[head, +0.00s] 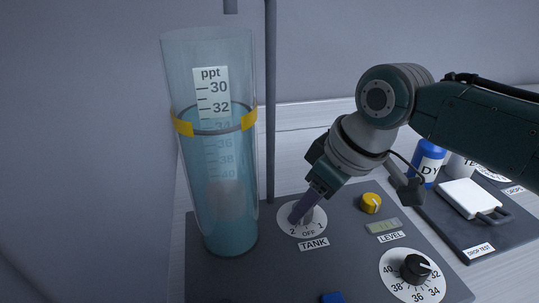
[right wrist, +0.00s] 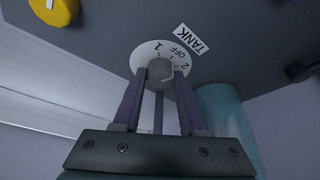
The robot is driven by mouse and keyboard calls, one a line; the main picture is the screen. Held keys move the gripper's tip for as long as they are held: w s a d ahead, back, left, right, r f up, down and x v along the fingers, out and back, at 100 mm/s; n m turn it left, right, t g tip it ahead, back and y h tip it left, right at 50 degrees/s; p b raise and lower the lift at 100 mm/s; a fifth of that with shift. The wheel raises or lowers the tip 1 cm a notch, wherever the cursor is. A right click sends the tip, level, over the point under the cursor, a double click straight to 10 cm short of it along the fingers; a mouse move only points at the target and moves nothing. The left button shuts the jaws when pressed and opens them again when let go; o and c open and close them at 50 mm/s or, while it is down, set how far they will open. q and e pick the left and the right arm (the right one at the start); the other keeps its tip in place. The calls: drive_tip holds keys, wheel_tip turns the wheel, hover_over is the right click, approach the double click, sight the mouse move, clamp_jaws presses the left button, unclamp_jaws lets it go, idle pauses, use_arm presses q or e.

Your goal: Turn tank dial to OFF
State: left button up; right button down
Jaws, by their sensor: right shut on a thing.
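The tank dial (head: 291,221) is a grey knob on a white disc marked 2, OFF and 1, above a TANK label (head: 314,244), on the dark panel. My right gripper (head: 304,211) reaches down onto it and hides part of the knob. In the right wrist view the two purple fingers of the gripper (right wrist: 160,80) are shut on the grey knob (right wrist: 160,70), one on each side. The white disc (right wrist: 143,57) shows around it. I cannot tell which mark the knob points at. My left gripper is out of view.
A clear cylinder (head: 215,170) of blue liquid with a yellow-marked ring stands left of the dial. A yellow knob (head: 371,203), a LEVEL display (head: 383,226) and a black dial (head: 415,268) lie to the right. A tray with a white device (head: 470,198) and a blue bottle (head: 428,160) stand further right.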

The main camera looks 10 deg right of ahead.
drive_tip(key=n+b, duration=0.1)
drive_tip(key=n, duration=0.2)
drive_tip(key=shift+w+f+g+y+b, duration=0.1)
drive_tip(key=shift+g+y+b, duration=0.3)
drive_tip(key=shift+n, duration=0.4)
drive_tip(key=shift+d, duration=0.1)
drive_tip(key=shift+c, duration=2.2)
unclamp_jaws()
